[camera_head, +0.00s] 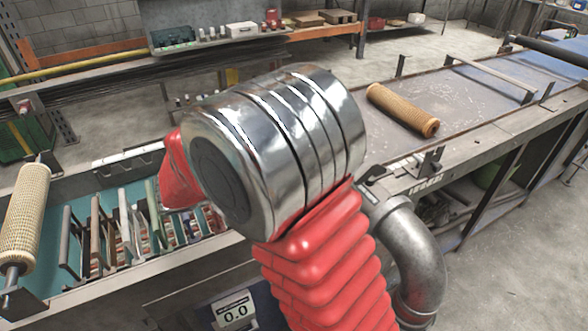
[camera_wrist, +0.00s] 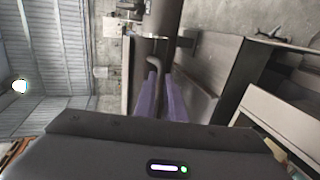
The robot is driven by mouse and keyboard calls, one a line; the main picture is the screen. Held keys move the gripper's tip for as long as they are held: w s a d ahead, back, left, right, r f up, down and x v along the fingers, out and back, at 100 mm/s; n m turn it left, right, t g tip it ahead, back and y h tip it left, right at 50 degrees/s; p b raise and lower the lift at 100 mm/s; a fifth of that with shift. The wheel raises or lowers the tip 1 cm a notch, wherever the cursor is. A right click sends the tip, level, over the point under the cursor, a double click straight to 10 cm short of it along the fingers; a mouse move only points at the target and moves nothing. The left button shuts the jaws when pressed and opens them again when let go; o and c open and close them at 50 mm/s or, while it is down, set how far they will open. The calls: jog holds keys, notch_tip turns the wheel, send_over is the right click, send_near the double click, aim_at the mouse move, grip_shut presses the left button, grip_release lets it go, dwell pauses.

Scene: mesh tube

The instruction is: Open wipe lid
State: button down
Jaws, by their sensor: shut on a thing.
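In the wrist view, my gripper (camera_wrist: 162,88) points away from the camera with its two purple fingers close together. They are shut on a bent grey bar (camera_wrist: 155,64) that looks like a handle. A dark panel (camera_wrist: 166,18) stands just beyond it. I cannot tell whether that panel is the wipe lid. In the head view, my red and chrome arm fills the middle and hides my gripper and whatever it holds.
A tan mesh tube (camera_head: 402,110) lies on the long metal table (camera_head: 480,95) at the right. Another mesh tube (camera_head: 24,215) sits on a rod at the left. A teal trough (camera_head: 65,283) with several upright slats is beside it. Shelves (camera_head: 220,42) with boxes stand behind.

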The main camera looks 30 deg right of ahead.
jog(key=shift+s+a+f, duration=0.1)
jog(key=shift+f, duration=0.45)
jog(key=shift+s+a+f, duration=0.1)
jog(key=shift+f, duration=0.45)
jog(key=c, duration=1.8)
grip_release()
jog(key=shift+c, duration=0.2)
jog(key=v, duration=1.3)
jog(key=shift+a+r, duration=0.3)
jog(key=shift+a, duration=0.05)
